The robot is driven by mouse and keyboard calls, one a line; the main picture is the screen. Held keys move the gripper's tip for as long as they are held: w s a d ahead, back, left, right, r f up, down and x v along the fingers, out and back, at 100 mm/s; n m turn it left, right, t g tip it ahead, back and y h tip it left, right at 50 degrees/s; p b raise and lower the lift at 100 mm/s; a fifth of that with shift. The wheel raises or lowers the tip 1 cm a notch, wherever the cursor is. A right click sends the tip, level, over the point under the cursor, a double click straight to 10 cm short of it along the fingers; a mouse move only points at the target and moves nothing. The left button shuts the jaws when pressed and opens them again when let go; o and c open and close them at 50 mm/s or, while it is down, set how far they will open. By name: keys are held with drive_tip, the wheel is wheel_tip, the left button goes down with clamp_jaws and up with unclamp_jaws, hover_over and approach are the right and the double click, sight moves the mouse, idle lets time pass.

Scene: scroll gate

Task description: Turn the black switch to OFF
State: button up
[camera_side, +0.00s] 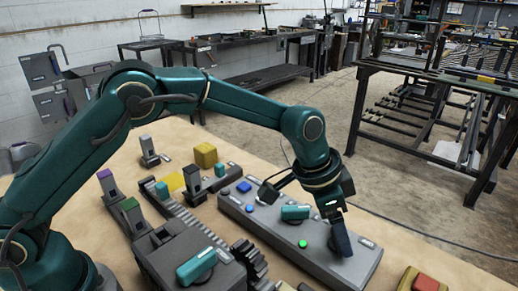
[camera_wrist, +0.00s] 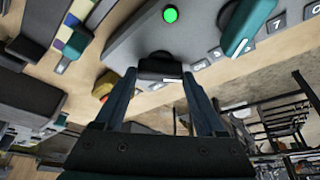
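The black switch (camera_wrist: 160,68) is on the grey panel in the wrist view, close to its edge, with a thin white line along its near side. My gripper (camera_wrist: 159,76) has its two fingers apart, one on each side of the switch; a narrow gap seems to show beside each. I cannot tell whether either finger touches it. In the side view my gripper (camera_side: 341,240) points down onto the right end of the grey panel (camera_side: 365,266) and hides most of the switch. Small white labels lie by the switch; their text is too small to read.
The panel also carries a lit green button (camera_side: 303,244), a teal switch (camera_side: 295,213) and blue buttons (camera_side: 244,186). Left of it stand a gear rack (camera_side: 195,222), a box with a teal knob (camera_side: 197,265) and a yellow block (camera_side: 205,155).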

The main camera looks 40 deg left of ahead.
drive_tip(key=shift+m, duration=0.3)
drive_tip(key=m+g+h, duration=0.1)
drive_tip(key=m, duration=0.2)
drive_tip(key=shift+w+a+m, duration=0.1)
drive_tip(key=shift+w+m, duration=0.05)
drive_tip(key=shift+m, duration=0.25)
drive_tip(key=shift+m+g, duration=1)
drive_tip(key=shift+m, duration=1.4)
drive_tip(key=o, duration=1.3)
drive_tip(key=shift+v, duration=2.6)
